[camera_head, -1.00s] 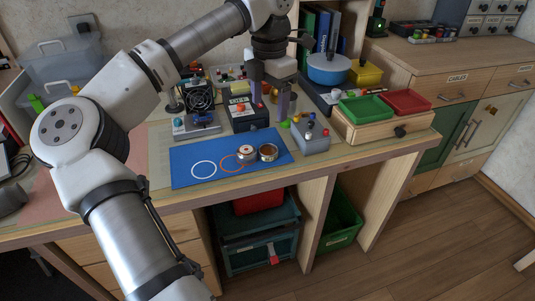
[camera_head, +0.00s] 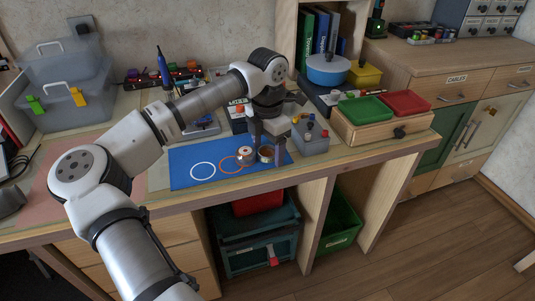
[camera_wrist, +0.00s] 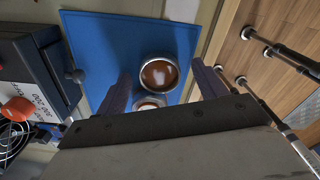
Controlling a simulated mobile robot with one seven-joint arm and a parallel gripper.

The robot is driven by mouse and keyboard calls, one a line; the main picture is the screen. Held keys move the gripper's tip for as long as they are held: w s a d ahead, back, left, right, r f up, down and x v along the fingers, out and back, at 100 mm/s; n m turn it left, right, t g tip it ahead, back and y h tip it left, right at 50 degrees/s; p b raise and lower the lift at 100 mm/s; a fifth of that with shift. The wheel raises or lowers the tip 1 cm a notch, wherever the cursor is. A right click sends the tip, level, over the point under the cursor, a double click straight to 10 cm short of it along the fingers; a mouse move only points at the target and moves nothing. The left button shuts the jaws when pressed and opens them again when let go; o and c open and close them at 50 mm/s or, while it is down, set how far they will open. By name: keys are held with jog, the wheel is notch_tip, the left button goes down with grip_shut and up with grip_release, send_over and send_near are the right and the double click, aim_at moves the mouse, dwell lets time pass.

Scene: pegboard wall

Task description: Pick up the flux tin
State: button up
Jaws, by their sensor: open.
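The flux tin (camera_head: 265,155), a small round open metal tin with brown contents, stands on the blue mat (camera_head: 185,177). My gripper (camera_head: 265,148) is open above it, fingers pointing down and partly covering it. In the wrist view the tin (camera_wrist: 159,75) lies between the two spread fingers (camera_wrist: 163,86), with space on both sides. Whether the fingertips have reached its height I cannot tell.
A small spool (camera_head: 245,153) stands left of the tin, very close to it, by the orange ring; a white ring (camera_head: 203,170) is farther left. A dark labelled device (camera_head: 238,117) stands behind.

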jog(key=c, duration=1.1)
jog(key=shift+r, duration=0.2)
